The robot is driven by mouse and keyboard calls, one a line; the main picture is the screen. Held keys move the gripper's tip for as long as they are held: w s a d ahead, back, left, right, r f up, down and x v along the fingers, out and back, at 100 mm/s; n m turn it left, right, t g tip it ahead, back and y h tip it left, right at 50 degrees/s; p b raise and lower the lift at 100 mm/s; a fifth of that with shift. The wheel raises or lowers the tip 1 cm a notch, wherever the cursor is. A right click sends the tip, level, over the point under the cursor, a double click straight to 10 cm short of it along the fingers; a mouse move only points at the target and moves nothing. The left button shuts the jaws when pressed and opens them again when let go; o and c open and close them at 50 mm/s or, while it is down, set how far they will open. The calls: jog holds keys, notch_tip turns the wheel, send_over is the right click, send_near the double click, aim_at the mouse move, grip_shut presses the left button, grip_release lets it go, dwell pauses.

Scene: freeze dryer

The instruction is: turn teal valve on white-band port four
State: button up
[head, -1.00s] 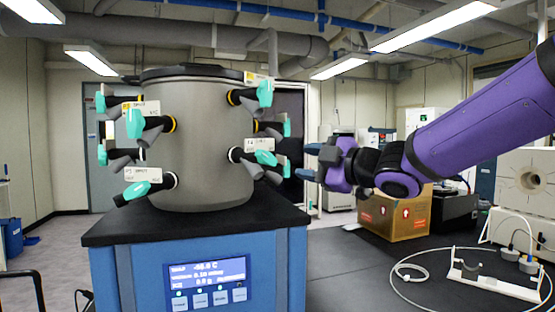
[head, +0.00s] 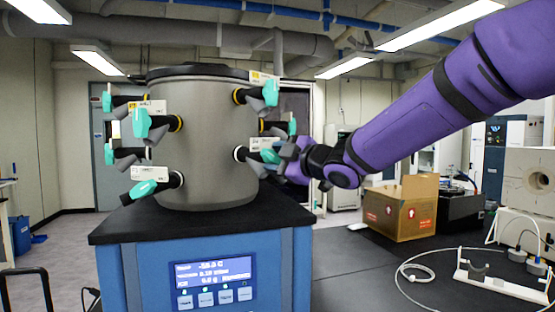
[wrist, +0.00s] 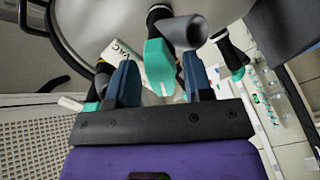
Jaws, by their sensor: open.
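The grey drum (head: 205,130) carries several black ports with teal valves. The lower right port has a white band (head: 239,153) and a teal valve (head: 268,156); my gripper (head: 284,153) is at it and partly hides it. The lower left port also shows a white band (head: 180,180), with its teal valve (head: 143,189) tilted. In the wrist view my gripper (wrist: 159,62) is open, with blue fingers on both sides of a teal valve handle (wrist: 158,67). I cannot tell whether they touch it. The port numbers are too small to read.
A white tag (wrist: 122,50) lettered VAC is close to the left finger, and a grey tube (wrist: 186,32) is just above the handle. Another teal valve (wrist: 233,60) is to the right. A cardboard box (head: 397,212) stands on the black bench at right.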

jog(key=shift+c, duration=0.2)
grip_shut()
jog(key=shift+m, duration=0.3)
jog(key=m, duration=0.5)
jog(key=shift+s+f, duration=0.1)
jog(key=m, duration=0.6)
jog(key=shift+s+a, duration=0.1)
jog(key=shift+a, duration=0.05)
jog(key=shift+f, duration=0.1)
dwell(0.3)
jog(key=shift+o, duration=0.2)
grip_release()
